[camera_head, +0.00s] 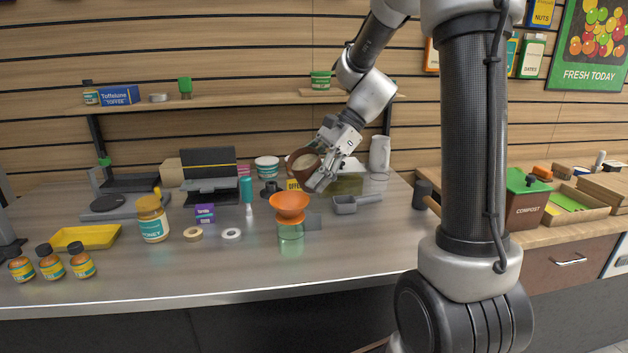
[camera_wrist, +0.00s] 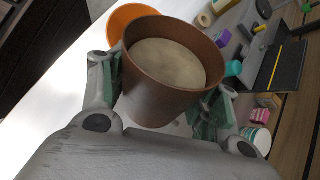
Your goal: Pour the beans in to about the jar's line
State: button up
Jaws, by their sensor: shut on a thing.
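My gripper (camera_head: 330,165) is shut on a brown cup (camera_head: 303,160), held above the counter to the upper right of an orange funnel. In the wrist view the brown cup (camera_wrist: 160,70) sits between the fingers, and a pale tan surface shows inside it; single beans cannot be made out. The orange funnel (camera_head: 289,205) sits in the mouth of a greenish clear jar (camera_head: 291,236) on the counter. The funnel's orange rim also shows behind the cup in the wrist view (camera_wrist: 122,22). The jar's line and any contents cannot be made out.
A grey scoop (camera_head: 345,205) lies right of the jar. A white pitcher (camera_head: 379,154) stands behind. The counter front is clear near the jar.

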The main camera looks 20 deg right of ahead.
jog(key=shift+a+r, duration=0.1)
jog(key=shift+r, duration=0.1)
jog(key=shift+s+a+r+n+t+h, duration=0.15)
jog(key=shift+a+r+t+h, duration=0.15)
jog(key=shift+h, duration=0.2)
jog(key=shift+s+a+r+n+t+h, duration=0.2)
jog(key=shift+r+h, duration=0.15)
jog(key=shift+h, duration=0.15)
jog(key=shift+r+h, duration=0.1)
jog(key=shift+h, duration=0.2)
jog(key=shift+w+d, duration=0.1)
